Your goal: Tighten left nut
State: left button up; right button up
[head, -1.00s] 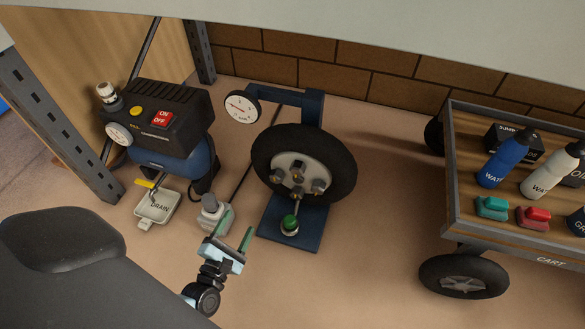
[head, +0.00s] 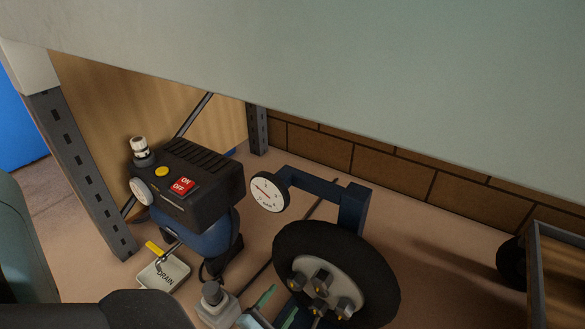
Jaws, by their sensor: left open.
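The black-tyred wheel (head: 378,277) stands upright on a blue stand (head: 352,207) at the lower middle. Its grey hub carries several dark nuts with yellowish marks. The left nut (head: 298,281) is on the hub's left side; the others sit above, below and to the right. My left gripper (head: 280,305) is at the bottom edge, left of the hub and just below the left nut. Its green-padded fingers are apart, with nothing seen between them. The wheel's bottom and the stand's base are cut off. My right gripper is not in view.
A compressor (head: 190,185) with a red ON/OFF switch stands left, with a drain tray (head: 163,274) below it. A grey fitting (head: 216,303) is close to my gripper's left. A gauge (head: 268,192) is above the wheel. The cart (head: 560,275) is far right; a pale surface overhangs above.

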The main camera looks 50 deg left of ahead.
aim_at(292, 287)
pick_arm(q)
jog(key=b+x, duration=0.1)
jog(key=x, duration=0.3)
jog(key=shift+w+a+b, duration=0.2)
jog(key=shift+w+b, duration=0.15)
jog(key=shift+w, duration=0.4)
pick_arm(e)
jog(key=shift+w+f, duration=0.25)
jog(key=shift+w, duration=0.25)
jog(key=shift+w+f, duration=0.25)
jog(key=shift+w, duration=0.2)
pick_arm(q)
jog(key=c, duration=1)
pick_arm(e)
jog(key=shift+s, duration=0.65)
